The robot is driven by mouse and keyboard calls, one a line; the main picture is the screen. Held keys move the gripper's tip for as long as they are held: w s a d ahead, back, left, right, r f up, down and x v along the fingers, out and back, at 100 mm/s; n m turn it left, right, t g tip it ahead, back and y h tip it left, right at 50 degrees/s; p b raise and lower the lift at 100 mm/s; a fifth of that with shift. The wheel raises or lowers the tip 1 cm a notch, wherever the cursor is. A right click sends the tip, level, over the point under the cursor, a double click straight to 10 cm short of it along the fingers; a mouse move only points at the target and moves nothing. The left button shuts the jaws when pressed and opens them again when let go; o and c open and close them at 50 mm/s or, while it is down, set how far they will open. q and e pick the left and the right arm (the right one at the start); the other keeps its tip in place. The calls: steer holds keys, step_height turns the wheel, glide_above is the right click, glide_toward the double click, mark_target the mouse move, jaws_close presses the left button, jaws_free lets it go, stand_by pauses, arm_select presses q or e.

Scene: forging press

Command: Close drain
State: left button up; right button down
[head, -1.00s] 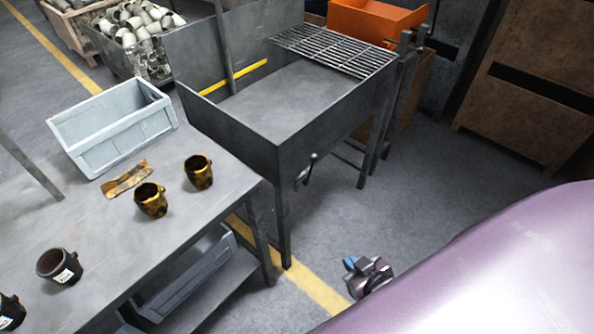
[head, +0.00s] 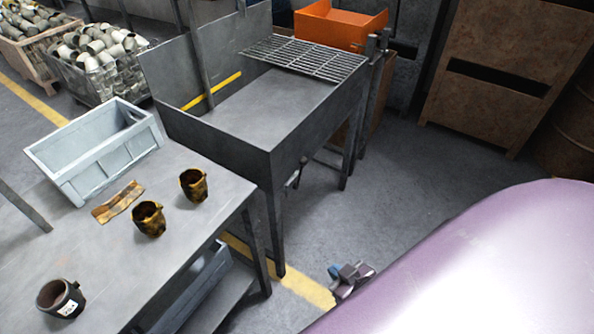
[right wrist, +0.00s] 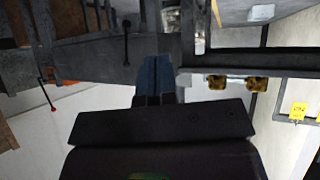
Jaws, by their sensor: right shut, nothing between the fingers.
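A grey metal sink (head: 268,132) stands on legs in the middle of the head view. A small dark lever (head: 295,175) sits under its near right side, partly hidden in shadow; its exact angle is hard to tell. My right gripper (head: 336,270) is low over the floor, to the right of the sink's front leg and apart from the lever. In the right wrist view its blue fingers (right wrist: 154,78) are together with nothing between them. A thin dark lever (right wrist: 126,45) shows above and left of the fingers there. My left gripper is not in view.
A table (head: 190,255) left of the sink holds a grey-blue crate (head: 98,165) and several cups, including a dark yellow one (head: 148,220). A metal grate (head: 305,62) covers the sink's far end. An orange bin (head: 340,25) stands behind.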

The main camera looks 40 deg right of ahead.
mark_target(301, 165)
steer(key=w+d+f+n+g+h+b, duration=0.2)
steer(key=w+f+n+h+b, duration=0.35)
steer(key=w, duration=0.75)
arm_select(q)
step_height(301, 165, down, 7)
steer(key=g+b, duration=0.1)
steer(key=b, duration=0.2)
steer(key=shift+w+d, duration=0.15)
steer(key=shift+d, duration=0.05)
arm_select(e)
steer(key=w+a+r+h, duration=0.4)
steer(key=w+r+h, duration=0.3)
steer(key=w+h, duration=0.3)
steer(key=shift+w+m+h, duration=0.35)
steer(key=shift+w, duration=0.05)
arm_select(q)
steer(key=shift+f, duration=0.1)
arm_select(e)
steer(key=shift+w, duration=0.1)
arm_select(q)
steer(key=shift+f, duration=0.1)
arm_select(e)
steer(key=x, duration=1.3)
steer(key=shift+w+d, duration=0.15)
steer(key=shift+d, duration=0.25)
